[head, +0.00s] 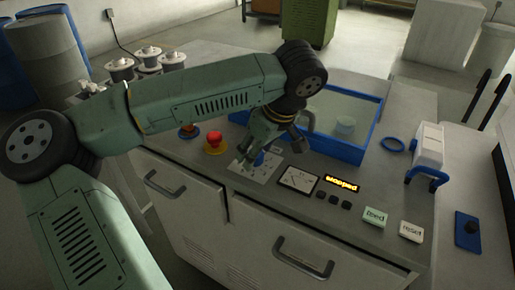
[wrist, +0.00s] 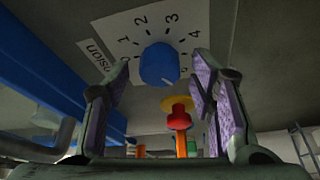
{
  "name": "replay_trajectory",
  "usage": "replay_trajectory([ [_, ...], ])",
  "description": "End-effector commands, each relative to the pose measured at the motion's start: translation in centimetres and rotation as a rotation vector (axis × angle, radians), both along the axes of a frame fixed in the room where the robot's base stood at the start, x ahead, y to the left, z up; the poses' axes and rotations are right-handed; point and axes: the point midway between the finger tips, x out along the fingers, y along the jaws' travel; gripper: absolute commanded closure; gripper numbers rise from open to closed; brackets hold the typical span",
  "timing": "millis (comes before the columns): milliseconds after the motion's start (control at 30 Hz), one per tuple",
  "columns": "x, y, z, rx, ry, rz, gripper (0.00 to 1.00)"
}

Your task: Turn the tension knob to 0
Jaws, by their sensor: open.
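The blue tension knob (wrist: 159,65) sits on a pale dial plate (wrist: 106,32) in the wrist view. The plate carries numbers around the knob, with 1, 2, 3 and 4 readable and part of the label "tension". A pale mark shows at the knob's lower right side; the number it points to is unclear. My gripper (wrist: 161,72) is open, with one finger on each side of the knob in the picture. I see no clear contact. In the head view my gripper (head: 258,151) is low over the plate, and the knob (head: 259,160) is partly hidden.
A red emergency button (head: 214,139) on a yellow base stands left of the plate. An analog meter (head: 298,179), a display reading "stopped" (head: 342,183) and small black buttons are to the right. Behind is a blue-edged tank (head: 337,152). Feed (head: 375,217) and reset (head: 411,231) buttons lie further right.

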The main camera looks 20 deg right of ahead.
Motion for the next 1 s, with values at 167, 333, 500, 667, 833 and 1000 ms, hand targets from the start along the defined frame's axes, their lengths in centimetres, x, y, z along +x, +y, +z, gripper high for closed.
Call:
replay_trajectory([
  [167,0.0,0.0,0.03,0.0,0.0,0.0,0.59],
  [333,0.0,-0.01,0.04,0.0,0.0,0.0,0.71],
  [500,-0.01,-0.01,0.05,0.0,0.0,0.0,0.82],
  [667,-0.01,-0.01,0.06,0.0,0.0,0.0,0.93],
  [833,-0.01,-0.01,0.05,-0.001,0.0,0.002,0.97],
  [1000,0.02,-0.05,-0.03,-0.001,-0.002,0.03,0.97],
])
